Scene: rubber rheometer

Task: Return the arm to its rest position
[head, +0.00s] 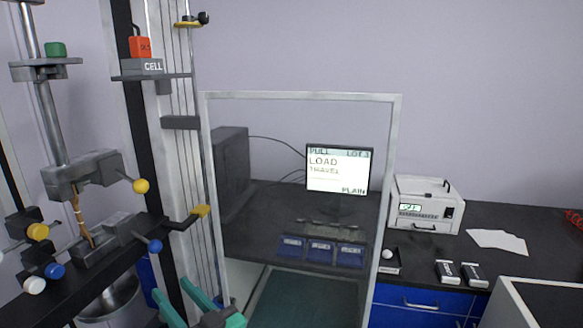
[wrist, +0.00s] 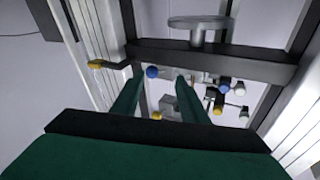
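My gripper (head: 174,292) shows at the bottom of the head view, with two teal fingers in front of the test frame's base. In the wrist view my gripper (wrist: 159,80) has its two green fingers apart, with a clear gap and nothing held between them. Most of my arm is out of view. The tall test frame (head: 136,100) stands at the left of the head view. A thin tan strip (head: 79,215) runs between its upper clamp (head: 84,172) and lower clamp (head: 103,240).
A framed clear guard (head: 394,180) stands right of the columns, close to my gripper. Behind it are a monitor (head: 339,170) reading LOAD and several blue bins (head: 320,252). A white box instrument (head: 427,204) sits on the dark bench (head: 420,258). The wrist view shows a dark crossbeam (wrist: 210,60) ahead.

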